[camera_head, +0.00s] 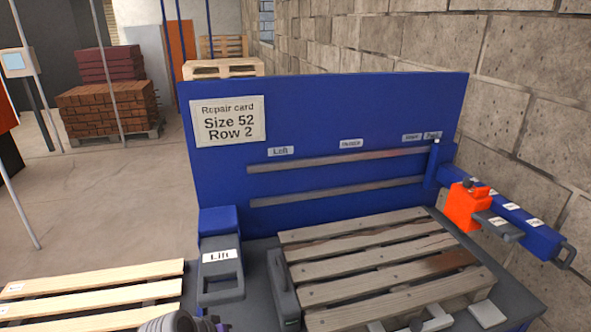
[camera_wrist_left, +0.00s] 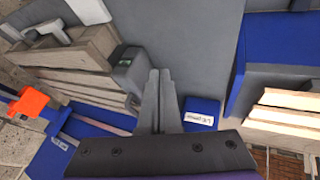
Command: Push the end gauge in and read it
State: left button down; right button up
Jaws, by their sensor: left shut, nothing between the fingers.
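The end gauge appears to be the orange block (camera_head: 467,207) on a blue rail (camera_head: 535,235) at the right of the station, with a grey labelled plate at its front. Its small labels are too small to read. The orange block also shows at the left of the left wrist view (camera_wrist_left: 31,102). A wooden pallet (camera_head: 375,256) lies on the station beside the gauge. My left gripper (camera_wrist_left: 159,72) is shut and empty in the wrist view, apart from the gauge. In the head view only part of my left arm shows at the bottom edge. My right gripper is not in view.
A blue backboard (camera_head: 330,110) carries a card (camera_head: 228,121) reading "Repair card Size 52 Row 2". A grey and blue post marked "Lift" (camera_head: 220,275) stands left of the pallet. Light slats (camera_head: 95,285) lie at lower left. A block wall (camera_head: 530,100) closes the right side.

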pick_arm(q)
jog(key=s+a+f+y, duration=0.1)
jog(key=s, duration=0.6)
jog(key=s+a+f+m+y, duration=0.1)
jog(key=s+a+f+y, duration=0.1)
jog(key=s, duration=0.6)
jog(key=shift+s+m+y, duration=0.2)
jog(key=shift+m+y, duration=0.1)
